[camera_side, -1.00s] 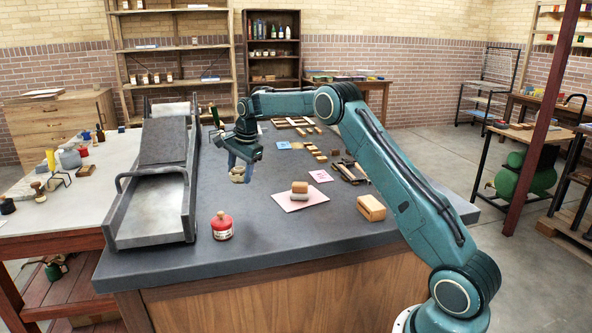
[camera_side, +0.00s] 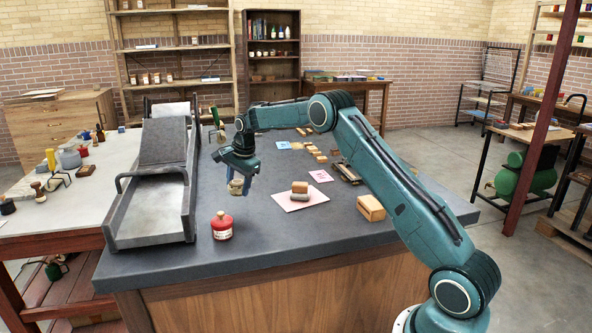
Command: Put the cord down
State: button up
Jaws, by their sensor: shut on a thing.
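The cord (camera_side: 236,187) is a small pale tan bundle above or on the dark worktop, between the press bed and the stacked blocks. My gripper (camera_side: 238,180) points down with its bluish fingers shut on the cord. The fingers and wrist hide the cord's upper part. I cannot tell whether its underside touches the worktop.
The grey press (camera_side: 150,205) stands left of my gripper. A red jar (camera_side: 222,226) is in front of the cord. Bare worktop (camera_side: 265,235) lies between.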

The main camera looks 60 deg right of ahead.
aim_at(239, 195)
jog(key=shift+f, duration=2.15)
jog(key=shift+f, duration=0.15)
jog(key=o, duration=1)
jog(key=shift+c, duration=0.2)
jog(key=v, duration=1.2)
jog(key=shift+r, duration=0.2)
